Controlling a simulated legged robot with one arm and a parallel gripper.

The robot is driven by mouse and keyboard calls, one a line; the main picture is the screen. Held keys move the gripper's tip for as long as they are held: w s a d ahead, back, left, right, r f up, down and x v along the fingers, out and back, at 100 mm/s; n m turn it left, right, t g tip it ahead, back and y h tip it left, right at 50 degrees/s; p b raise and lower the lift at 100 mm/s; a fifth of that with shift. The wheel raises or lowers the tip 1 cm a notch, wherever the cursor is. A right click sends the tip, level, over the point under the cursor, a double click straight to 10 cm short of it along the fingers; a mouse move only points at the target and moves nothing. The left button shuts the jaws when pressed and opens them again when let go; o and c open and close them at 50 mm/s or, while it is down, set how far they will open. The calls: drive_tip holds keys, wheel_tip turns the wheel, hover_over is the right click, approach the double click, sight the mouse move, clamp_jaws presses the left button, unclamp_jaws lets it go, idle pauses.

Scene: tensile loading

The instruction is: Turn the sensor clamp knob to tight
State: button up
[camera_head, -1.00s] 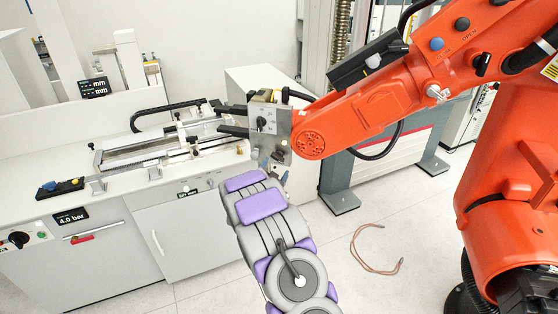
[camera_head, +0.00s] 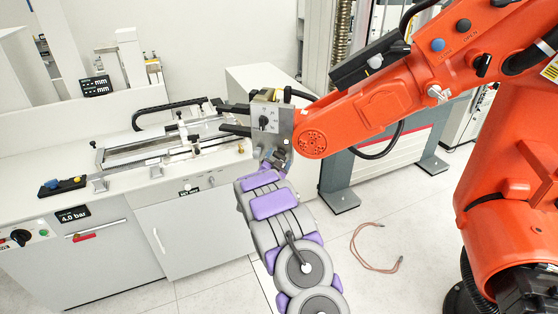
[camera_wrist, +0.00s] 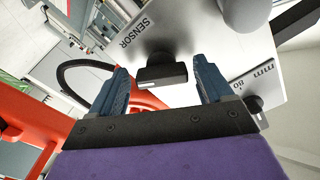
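The sensor clamp knob (camera_wrist: 162,73) is a dark, bar-shaped knob beside the word SENSOR on a light metal plate (camera_wrist: 165,30) in the wrist view. My gripper (camera_wrist: 158,66) is open, with one blue-grey finger on each side of the knob. Gaps show between the fingers and the knob, and I see no contact. In the head view my gripper (camera_head: 274,162) is just below the metal clamp block (camera_head: 270,120) at the end of the orange arm.
A second small dark knob (camera_wrist: 254,103) stands near an "mm" label at right in the wrist view. The orange robot arm (camera_head: 375,105) reaches in from the right. A bench with a measuring fixture (camera_head: 170,147) stands at left. A reddish cable (camera_head: 365,258) lies on the floor.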

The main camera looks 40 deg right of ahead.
drive_tip(key=shift+a+r, duration=0.15)
drive_tip(key=shift+a, duration=0.3)
drive_tip(key=shift+c, duration=1.4)
drive_tip(key=shift+d, duration=0.4)
drive_tip(key=c, duration=0.6)
drive_tip(key=shift+n, duration=0.3)
drive_tip(key=o, duration=1)
drive_tip(key=shift+d, duration=0.15)
drive_tip(key=shift+o, duration=0.2)
